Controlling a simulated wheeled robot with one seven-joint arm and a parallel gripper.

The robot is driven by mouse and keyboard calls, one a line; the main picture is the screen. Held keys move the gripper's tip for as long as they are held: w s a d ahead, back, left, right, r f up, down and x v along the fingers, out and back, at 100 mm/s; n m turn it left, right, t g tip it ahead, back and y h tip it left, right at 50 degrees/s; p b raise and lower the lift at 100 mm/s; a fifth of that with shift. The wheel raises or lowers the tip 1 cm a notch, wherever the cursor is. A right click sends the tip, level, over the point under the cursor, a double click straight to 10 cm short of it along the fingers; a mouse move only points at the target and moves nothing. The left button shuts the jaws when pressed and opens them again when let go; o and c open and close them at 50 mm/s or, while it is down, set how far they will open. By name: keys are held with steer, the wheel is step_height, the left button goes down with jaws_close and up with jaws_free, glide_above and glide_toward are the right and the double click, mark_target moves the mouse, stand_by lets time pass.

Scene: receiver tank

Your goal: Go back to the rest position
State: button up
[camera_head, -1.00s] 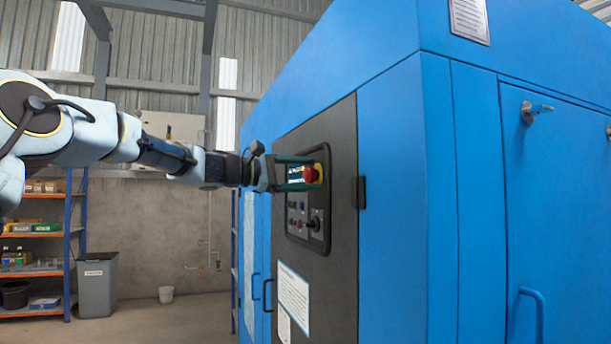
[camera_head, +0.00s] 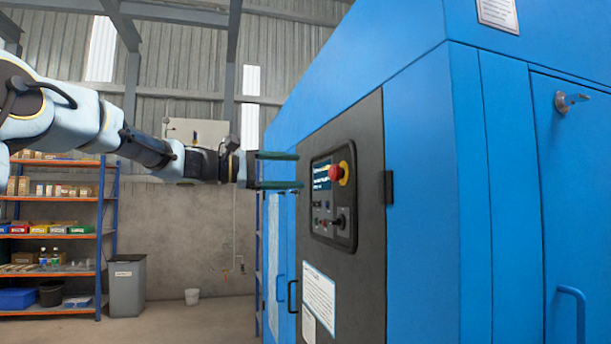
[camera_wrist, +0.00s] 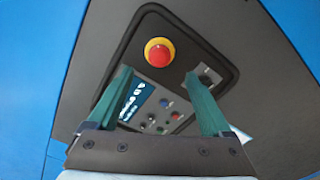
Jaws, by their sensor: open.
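My gripper (camera_head: 297,171) is open and empty, its two green fingers apart and pointing at the blue cabinet. In the head view its fingertips are left of the control panel (camera_head: 322,215), clear of the red emergency stop button (camera_head: 336,172). In the wrist view the red button (camera_wrist: 159,52) on its yellow base lies beyond the fingertips, above and between them. The panel's screen (camera_wrist: 137,102) and small buttons show between the fingers of my gripper (camera_wrist: 163,88). A black rotary switch (camera_head: 339,222) sits low on the panel.
The blue cabinet (camera_head: 425,190) fills the right side.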

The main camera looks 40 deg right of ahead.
steer(key=shift+a, duration=0.2)
steer(key=shift+w, duration=0.1)
steer(key=w+a+f+t+y, duration=0.1)
steer(key=a+f+t+y, duration=0.15)
steer(key=f, duration=0.65)
steer(key=w+a+f+t+y, duration=0.2)
steer(key=a+f+y, duration=0.15)
steer(key=f, duration=0.55)
steer(key=a+f+t+y, duration=0.3)
steer(key=a+f+y, duration=0.2)
steer(key=a+f, duration=1.25)
steer(key=s+a+f+m+y, duration=0.1)
steer(key=s+a+f+y, duration=0.25)
steer(key=a, duration=0.85)
steer(key=s+a+f+m+y, duration=0.2)
steer(key=s+a+f, duration=0.25)
steer(key=a, duration=0.75)
step_height(320, 180, up, 13)
steer(key=s+a+p, duration=0.1)
steer(key=p, duration=1.2)
steer(key=shift+r, duration=0.15)
